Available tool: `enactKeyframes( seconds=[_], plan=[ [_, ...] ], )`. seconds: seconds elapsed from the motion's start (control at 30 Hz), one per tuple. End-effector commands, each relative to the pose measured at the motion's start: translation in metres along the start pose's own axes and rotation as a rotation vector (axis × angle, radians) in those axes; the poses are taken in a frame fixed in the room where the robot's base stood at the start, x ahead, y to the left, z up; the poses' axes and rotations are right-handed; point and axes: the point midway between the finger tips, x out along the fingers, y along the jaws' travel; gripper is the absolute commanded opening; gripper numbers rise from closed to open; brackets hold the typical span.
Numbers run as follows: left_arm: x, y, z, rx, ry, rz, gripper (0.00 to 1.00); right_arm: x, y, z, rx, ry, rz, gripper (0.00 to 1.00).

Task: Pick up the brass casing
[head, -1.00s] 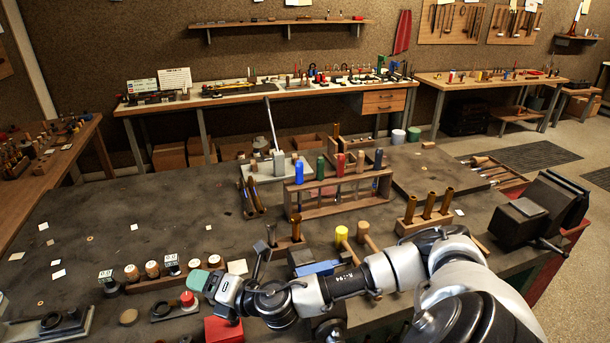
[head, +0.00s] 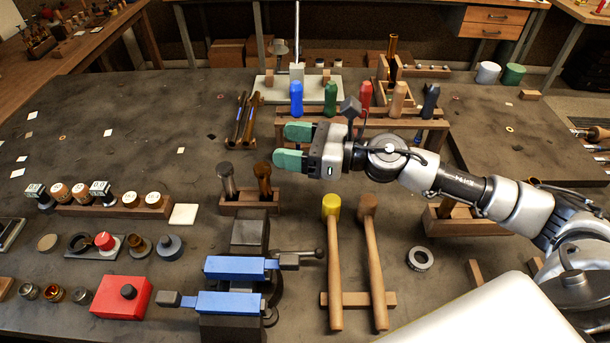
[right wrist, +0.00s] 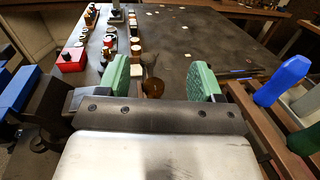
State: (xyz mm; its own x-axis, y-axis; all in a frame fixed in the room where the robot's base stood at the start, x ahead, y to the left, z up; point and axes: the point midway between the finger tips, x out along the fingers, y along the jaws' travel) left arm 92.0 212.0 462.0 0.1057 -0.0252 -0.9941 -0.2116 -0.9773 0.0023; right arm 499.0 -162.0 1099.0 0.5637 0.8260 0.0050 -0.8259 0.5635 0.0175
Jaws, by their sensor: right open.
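Several brass-coloured pieces show in the head view, and I cannot tell which is the casing meant. A brass-brown piece (head: 264,176) stands in a small wooden block (head: 250,206) beside a grey-headed one (head: 226,181). Slim brass tubes (head: 244,120) lean side by side further back. A tall brass tube (head: 392,48) stands upright in a wooden holder at the back. My right gripper (head: 282,146) is open and empty, pointing left just above and behind the small block. In the right wrist view a brown-brass top (right wrist: 153,88) shows between the open green fingers. My left gripper is not in view.
A handle rack (head: 380,125) stands close behind my right arm. A blue-jawed vise (head: 235,268) is in front of the small block. Two mallets (head: 333,205) (head: 371,215) lie to its right. My arm partly hides a wooden block (head: 465,226).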

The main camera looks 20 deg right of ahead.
Motion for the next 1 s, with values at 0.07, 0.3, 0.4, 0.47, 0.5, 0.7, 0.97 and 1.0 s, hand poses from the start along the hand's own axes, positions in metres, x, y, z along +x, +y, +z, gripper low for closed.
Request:
enactKeyframes(
  seconds=[0.07,0.3,0.4,0.47,0.5,0.7,0.97,1.0],
  plan=[
    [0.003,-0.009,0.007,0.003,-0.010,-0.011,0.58,0.001,0.001,-0.008,-0.011,0.000,0.008,0.66],
    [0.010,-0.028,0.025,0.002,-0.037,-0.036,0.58,0.000,0.001,-0.055,-0.005,0.001,0.006,0.66],
    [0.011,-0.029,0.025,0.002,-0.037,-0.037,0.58,0.000,0.000,-0.075,-0.007,0.001,0.005,0.66],
    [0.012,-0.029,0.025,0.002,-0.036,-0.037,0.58,0.000,0.000,-0.086,-0.008,0.001,0.005,0.66],
    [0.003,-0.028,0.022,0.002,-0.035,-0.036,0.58,0.009,0.000,-0.076,-0.013,-0.003,0.007,0.66],
    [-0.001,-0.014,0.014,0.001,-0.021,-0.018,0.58,0.025,0.000,-0.079,-0.013,0.001,0.006,0.66],
    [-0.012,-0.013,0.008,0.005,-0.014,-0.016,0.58,0.047,0.000,-0.075,-0.012,-0.002,0.007,0.66],
    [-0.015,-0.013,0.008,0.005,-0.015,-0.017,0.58,0.054,0.000,-0.075,-0.013,-0.001,0.008,0.66]
  ],
)
